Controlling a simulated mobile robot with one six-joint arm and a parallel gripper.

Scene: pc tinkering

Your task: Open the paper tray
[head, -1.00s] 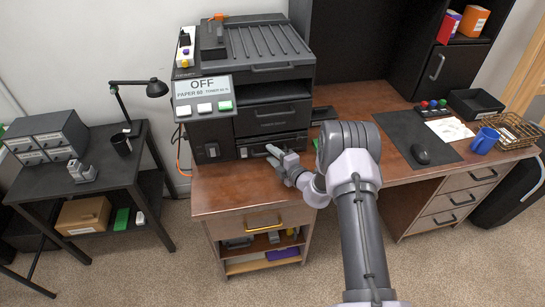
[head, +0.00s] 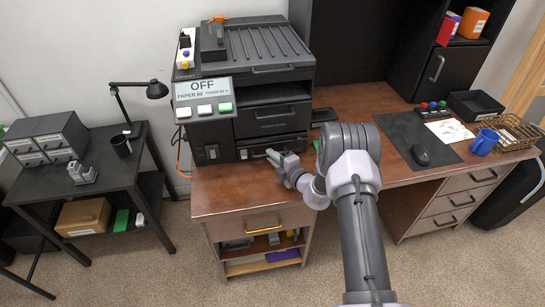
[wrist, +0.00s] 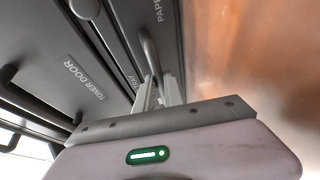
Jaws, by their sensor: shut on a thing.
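The black printer (head: 272,92) stands on the desk's left part, its screen reading OFF. The paper tray (head: 262,152) is the low front drawer at its bottom and looks closed. Its handle (wrist: 148,48) shows as a dark curved bar in the wrist view. My gripper (head: 273,156) is at the tray front, low over the desk. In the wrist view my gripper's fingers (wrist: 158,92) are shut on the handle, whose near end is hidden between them.
The toner door (wrist: 80,80) is left of the handle in the wrist view. Bare wooden desk (head: 235,195) lies before the printer. A desk drawer with a yellow handle (head: 264,230) is below. A mouse (head: 421,155) and a blue mug (head: 484,141) stand to the right.

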